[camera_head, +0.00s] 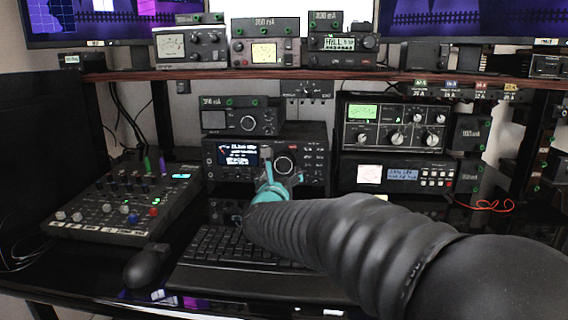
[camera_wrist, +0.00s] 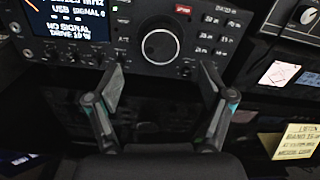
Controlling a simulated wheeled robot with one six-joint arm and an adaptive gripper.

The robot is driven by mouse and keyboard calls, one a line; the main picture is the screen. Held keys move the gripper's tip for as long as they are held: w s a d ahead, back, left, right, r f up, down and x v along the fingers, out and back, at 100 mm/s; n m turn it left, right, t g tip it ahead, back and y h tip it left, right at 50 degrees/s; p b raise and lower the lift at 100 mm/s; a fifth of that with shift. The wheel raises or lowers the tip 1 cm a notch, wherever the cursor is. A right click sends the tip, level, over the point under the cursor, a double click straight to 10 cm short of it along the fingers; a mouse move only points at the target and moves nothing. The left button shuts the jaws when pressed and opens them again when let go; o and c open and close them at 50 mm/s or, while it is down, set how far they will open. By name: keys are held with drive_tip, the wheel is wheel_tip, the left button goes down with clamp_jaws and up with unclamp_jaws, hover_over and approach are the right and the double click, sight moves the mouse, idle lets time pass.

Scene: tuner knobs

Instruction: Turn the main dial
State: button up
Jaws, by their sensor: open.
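The main dial (camera_wrist: 160,45) is a round black knob with a pale rim on the front of the black radio (camera_wrist: 110,15). In the head view the dial (camera_head: 286,165) shows right of the radio's lit screen (camera_head: 238,155). My gripper (camera_wrist: 162,82) is open and empty. In the wrist view its two fingertips lie below the dial, one to each side, and the dial's face is unobstructed. They appear apart from the dial, but the exact gap is hard to judge. In the head view my gripper (camera_head: 280,172) is partly hidden by my arm.
A keyboard (camera_head: 215,245) and a mouse (camera_head: 146,268) lie on the desk below. A mixer (camera_head: 125,200) stands at left. More radio units (camera_head: 395,125) stand at right under the wooden shelf (camera_head: 300,75). A yellow note (camera_wrist: 295,140) is at lower right in the wrist view.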

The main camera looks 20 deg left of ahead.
sight(283, 165)
drive_tip(key=p+x, duration=0.1)
drive_tip(key=x, duration=0.6)
drive_tip(key=c, duration=1.2)
